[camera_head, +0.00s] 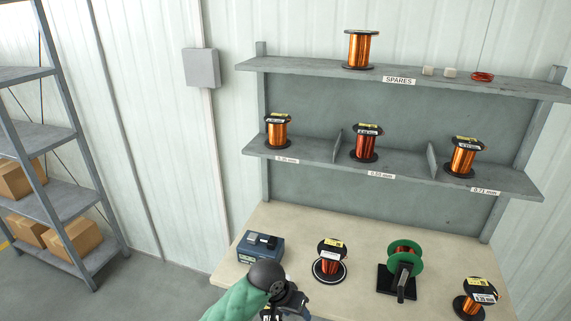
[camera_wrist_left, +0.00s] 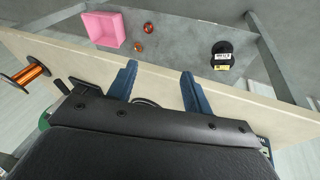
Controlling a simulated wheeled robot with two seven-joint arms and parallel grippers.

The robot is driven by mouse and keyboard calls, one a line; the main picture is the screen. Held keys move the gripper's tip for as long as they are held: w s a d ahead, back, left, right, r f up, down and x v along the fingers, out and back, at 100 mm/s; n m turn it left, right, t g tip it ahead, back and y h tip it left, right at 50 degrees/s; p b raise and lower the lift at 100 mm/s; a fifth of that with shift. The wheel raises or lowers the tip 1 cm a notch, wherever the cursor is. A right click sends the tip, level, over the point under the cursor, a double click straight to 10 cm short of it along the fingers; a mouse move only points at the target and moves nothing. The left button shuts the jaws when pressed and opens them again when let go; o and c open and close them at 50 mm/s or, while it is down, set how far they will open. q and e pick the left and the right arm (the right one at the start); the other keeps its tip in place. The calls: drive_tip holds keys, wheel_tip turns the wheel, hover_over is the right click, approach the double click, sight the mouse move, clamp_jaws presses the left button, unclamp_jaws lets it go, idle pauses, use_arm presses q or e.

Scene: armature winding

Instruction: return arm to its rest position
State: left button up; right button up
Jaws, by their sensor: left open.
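My left gripper (camera_head: 285,312) is low in the head view, over the front of the beige workbench (camera_head: 350,228). Its green forearm comes in from the bottom. In the left wrist view its two blue fingers (camera_wrist_left: 159,72) are apart with nothing gripped between them. In the head view a copper spool (camera_head: 330,262) stands on a round base to the right of the gripper. A green spool on a black stand (camera_head: 403,262) is further right. My right gripper is not in view.
A blue-grey device (camera_head: 261,247) sits just behind my gripper. Another spool (camera_head: 475,298) stands at the bench's right. Spools fill the middle shelf (camera_head: 405,178); one (camera_head: 361,49) is on top. The wrist view shows a pink bin (camera_wrist_left: 108,30) and a dark spool (camera_wrist_left: 222,55).

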use_arm(q)
drive_tip(key=s+a+f+n+t+y, duration=0.1)
drive_tip(key=s+a+f+n+y, duration=0.1)
drive_tip(key=s+a, duration=1)
drive_tip(key=s+a+f+n+t+y, duration=0.1)
drive_tip(key=s+a+f+y, duration=0.1)
drive_tip(key=s+a, duration=1)
drive_tip(key=s+f+b+x, duration=0.1)
drive_tip(key=s+x, duration=0.1)
drive_tip(key=x, duration=1)
drive_tip(key=s+d+b+x, duration=0.1)
drive_tip(key=s+x, duration=0.1)
drive_tip(key=x, duration=1)
drive_tip(key=s+f, duration=0.4)
drive_tip(key=f, duration=0.9)
drive_tip(key=s+f+g, duration=0.1)
drive_tip(key=s+f, duration=0.3)
drive_tip(key=f, duration=0.9)
drive_tip(key=shift+s+d+f+b, duration=0.2)
drive_tip(key=shift+s+f+b, duration=0.2)
drive_tip(key=shift+b, duration=0.05)
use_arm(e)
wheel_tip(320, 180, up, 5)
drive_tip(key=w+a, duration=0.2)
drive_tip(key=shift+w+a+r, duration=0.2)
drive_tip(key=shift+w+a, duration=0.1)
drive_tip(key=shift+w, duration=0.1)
